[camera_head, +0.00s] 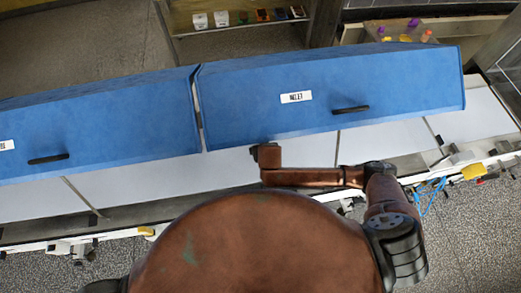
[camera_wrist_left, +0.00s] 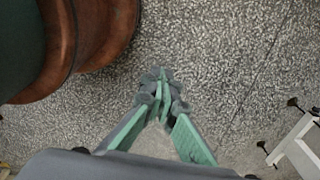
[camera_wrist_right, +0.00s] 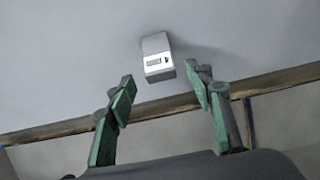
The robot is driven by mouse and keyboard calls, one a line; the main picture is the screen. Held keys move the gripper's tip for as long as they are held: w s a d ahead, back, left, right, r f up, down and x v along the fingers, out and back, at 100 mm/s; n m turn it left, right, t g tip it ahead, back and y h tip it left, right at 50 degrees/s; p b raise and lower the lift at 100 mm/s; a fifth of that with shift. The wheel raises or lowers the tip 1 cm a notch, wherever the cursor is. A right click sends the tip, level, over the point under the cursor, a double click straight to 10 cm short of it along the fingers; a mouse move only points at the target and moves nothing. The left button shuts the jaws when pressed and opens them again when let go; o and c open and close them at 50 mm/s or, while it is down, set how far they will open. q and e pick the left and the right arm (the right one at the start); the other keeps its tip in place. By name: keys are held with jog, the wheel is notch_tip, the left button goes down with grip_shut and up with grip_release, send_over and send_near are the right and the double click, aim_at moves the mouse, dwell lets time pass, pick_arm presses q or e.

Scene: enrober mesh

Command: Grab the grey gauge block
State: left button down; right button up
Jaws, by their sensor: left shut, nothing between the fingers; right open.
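The grey gauge block (camera_wrist_right: 157,57) shows in the right wrist view, a small pale grey box with a dark marking on its near face. It rests on a smooth light grey surface (camera_wrist_right: 70,75). My right gripper (camera_wrist_right: 159,76) is open, with the block just beyond and between its green-padded fingertips; I see no finger contact with it. My left gripper (camera_wrist_left: 160,78) is shut and empty above the speckled floor in the left wrist view. In the head view neither the block nor either gripper's fingers can be made out.
A brown rail edge (camera_wrist_right: 60,130) runs beneath my right fingers. A shelf (camera_head: 240,25) with small items stands behind. Speckled floor (camera_wrist_left: 230,60) lies below my left gripper.

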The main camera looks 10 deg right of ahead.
jog(key=shift+x, duration=1.25)
jog(key=shift+s+a, duration=0.1)
jog(key=c, duration=1.3)
pick_arm(q)
jog(key=w, duration=0.2)
jog(key=shift+w+r, duration=0.35)
jog(key=shift+r, duration=0.05)
pick_arm(e)
jog(key=shift+o, duration=0.2)
pick_arm(q)
jog(key=shift+w+r+p, duration=0.1)
jog(key=shift+r+p, duration=0.15)
jog(key=shift+p, duration=0.1)
pick_arm(e)
jog(key=shift+r, duration=0.2)
